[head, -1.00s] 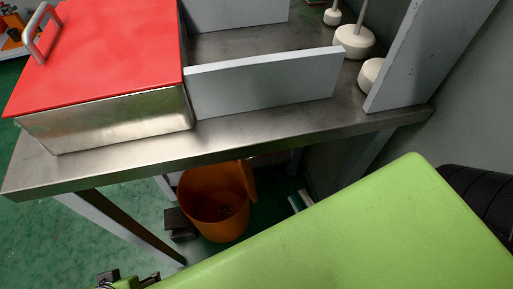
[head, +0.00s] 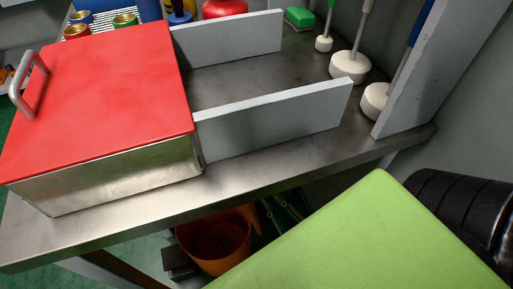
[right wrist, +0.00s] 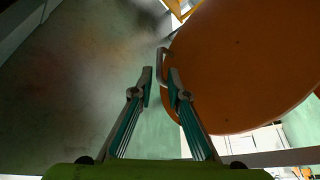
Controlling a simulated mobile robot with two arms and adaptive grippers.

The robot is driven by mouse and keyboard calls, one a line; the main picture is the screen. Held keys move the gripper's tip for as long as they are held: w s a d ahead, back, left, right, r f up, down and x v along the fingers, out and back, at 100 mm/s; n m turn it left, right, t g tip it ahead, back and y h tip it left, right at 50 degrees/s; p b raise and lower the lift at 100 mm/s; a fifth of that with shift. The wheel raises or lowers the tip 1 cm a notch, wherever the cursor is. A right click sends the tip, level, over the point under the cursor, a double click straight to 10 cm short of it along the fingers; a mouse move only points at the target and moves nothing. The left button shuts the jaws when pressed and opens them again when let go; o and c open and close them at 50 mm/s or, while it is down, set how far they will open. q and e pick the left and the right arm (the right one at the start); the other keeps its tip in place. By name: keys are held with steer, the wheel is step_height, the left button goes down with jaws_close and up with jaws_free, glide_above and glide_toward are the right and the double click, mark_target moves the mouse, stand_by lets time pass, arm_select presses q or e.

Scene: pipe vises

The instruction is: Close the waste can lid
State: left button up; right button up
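The orange waste can (head: 215,243) stands on the floor under the metal table's front edge. Its top is open and I see into its dark inside. An orange upright piece (head: 250,217), apparently the lid, stands at its right rim. My right gripper (head: 281,211) is just right of that piece, partly hidden by my green arm. In the right wrist view a large orange rounded surface (right wrist: 245,65) fills the right side, with a thin grey handle (right wrist: 160,60) at its left edge. The right gripper's fingers (right wrist: 160,77) are apart, the handle near their tips; contact is unclear. My left gripper is not visible.
The metal table (head: 130,215) overhangs the can. It bears a red-lidded metal box (head: 100,100), grey dividers (head: 270,120) and white round-based tools (head: 349,67). A dark block (head: 178,262) sits left of the can. Green floor (right wrist: 80,90) is clear left of the gripper.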

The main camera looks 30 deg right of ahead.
steer(key=x, duration=0.6)
steer(key=shift+w, duration=0.1)
jaws_close()
